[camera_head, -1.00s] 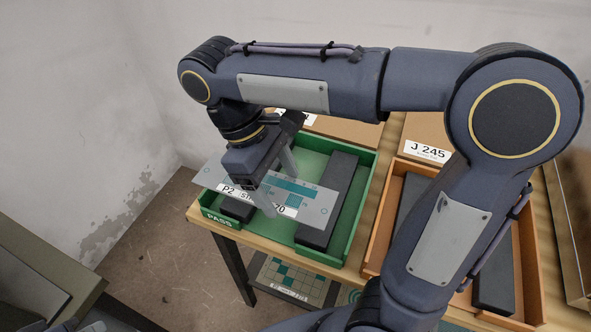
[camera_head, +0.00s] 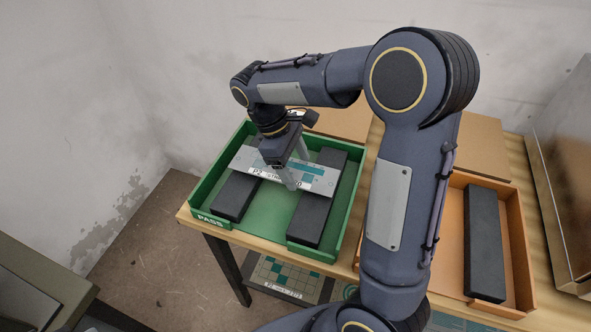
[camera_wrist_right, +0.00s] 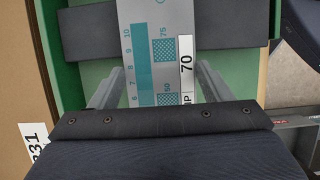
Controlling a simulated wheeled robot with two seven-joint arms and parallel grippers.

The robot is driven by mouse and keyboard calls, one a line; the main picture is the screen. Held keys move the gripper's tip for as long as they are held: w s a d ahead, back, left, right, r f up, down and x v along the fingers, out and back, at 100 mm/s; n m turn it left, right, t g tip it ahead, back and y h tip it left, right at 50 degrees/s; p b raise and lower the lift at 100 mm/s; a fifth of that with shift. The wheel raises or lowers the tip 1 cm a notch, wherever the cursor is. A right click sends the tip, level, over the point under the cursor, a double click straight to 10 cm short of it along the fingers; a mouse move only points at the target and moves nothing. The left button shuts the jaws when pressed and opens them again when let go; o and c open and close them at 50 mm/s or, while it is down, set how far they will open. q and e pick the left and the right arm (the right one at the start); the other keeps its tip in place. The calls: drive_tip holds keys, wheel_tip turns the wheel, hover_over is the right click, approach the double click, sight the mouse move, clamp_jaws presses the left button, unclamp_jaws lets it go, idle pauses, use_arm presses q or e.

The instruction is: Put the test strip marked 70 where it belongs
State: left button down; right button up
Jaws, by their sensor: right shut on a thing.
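The test strip (camera_head: 322,178), a flat grey plate with teal patterns and a white label ending in 70, also shows in the right wrist view (camera_wrist_right: 150,35). My right gripper (camera_head: 297,168) is shut on it, with one finger on each long side in the wrist view (camera_wrist_right: 157,88). The strip is roughly level and crosses over the two black bars (camera_head: 318,215) (camera_head: 235,196) in the green tray (camera_head: 265,225) marked PASS. I cannot tell whether it touches the bars. My left gripper is not in view.
An orange tray (camera_head: 440,280) with a black bar (camera_head: 484,240) stands to the right, partly hidden by my right arm. Brown cardboard (camera_head: 340,122) lies behind the green tray. A patterned panel (camera_head: 290,277) is under the table. A metal-sided box (camera_head: 567,180) is at far right.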

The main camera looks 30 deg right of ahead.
drive_tip(key=shift+f, duration=0.95)
drive_tip(key=shift+f, duration=0.15)
drive_tip(key=o, duration=0.9)
drive_tip(key=shift+o, duration=0.2)
